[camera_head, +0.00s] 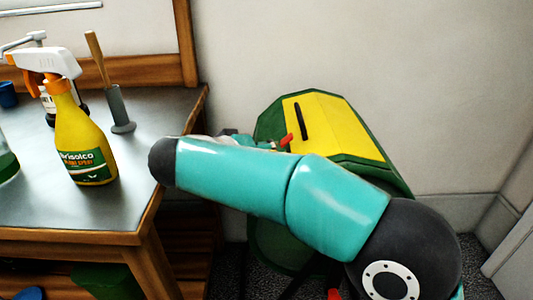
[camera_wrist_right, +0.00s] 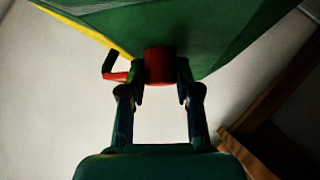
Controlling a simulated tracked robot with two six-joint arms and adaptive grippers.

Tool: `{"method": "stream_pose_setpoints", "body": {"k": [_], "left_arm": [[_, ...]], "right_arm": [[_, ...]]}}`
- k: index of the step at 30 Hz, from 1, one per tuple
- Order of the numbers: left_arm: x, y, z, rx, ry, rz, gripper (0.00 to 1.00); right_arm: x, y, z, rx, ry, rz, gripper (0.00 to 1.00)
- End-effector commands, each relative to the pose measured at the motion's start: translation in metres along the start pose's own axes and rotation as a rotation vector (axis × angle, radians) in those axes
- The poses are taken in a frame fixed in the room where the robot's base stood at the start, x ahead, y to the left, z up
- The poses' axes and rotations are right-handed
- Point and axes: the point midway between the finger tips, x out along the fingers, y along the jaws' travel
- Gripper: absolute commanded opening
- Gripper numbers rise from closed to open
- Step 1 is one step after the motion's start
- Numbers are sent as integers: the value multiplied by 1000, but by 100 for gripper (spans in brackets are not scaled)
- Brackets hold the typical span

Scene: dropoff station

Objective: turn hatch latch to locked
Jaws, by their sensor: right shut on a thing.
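The hatch is on a green box with a yellow panel (camera_head: 340,128), standing against the wall in the head view. A small red part (camera_head: 286,139) and a black bar (camera_head: 301,118) show at its near left side. In the right wrist view a red round piece (camera_wrist_right: 159,63) sits on the green body (camera_wrist_right: 200,30), with a red lever and black handle (camera_wrist_right: 110,65) to its left. My right gripper (camera_wrist_right: 162,80) is shut on the red round piece. My right arm hides much of the box's front in the head view. My left gripper is in neither view.
A workbench (camera_head: 150,215) stands at left with a yellow spray bottle (camera_head: 85,140), a wooden-handled brush (camera_head: 118,105) and a blue cup (camera_head: 8,95). The bench corner is close to my right arm. The wall (camera_head: 400,60) is directly behind the box.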

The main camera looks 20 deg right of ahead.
Motion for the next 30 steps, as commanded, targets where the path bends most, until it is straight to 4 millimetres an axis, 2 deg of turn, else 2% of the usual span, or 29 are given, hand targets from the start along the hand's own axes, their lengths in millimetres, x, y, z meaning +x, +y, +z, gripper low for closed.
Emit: {"method": "stream_pose_setpoints", "body": {"k": [1, 5, 17, 30], "left_arm": [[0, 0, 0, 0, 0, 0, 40], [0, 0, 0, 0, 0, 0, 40], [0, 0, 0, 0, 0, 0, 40], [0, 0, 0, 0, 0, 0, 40]], "right_arm": [[0, 0, 1, 0, -3, 1, 36], [0, 0, 1, 0, -3, 1, 58], [-6, 0, 0, 0, 0, -1, 58], [-66, -2, 0, -1, 0, -2, 58]]}}
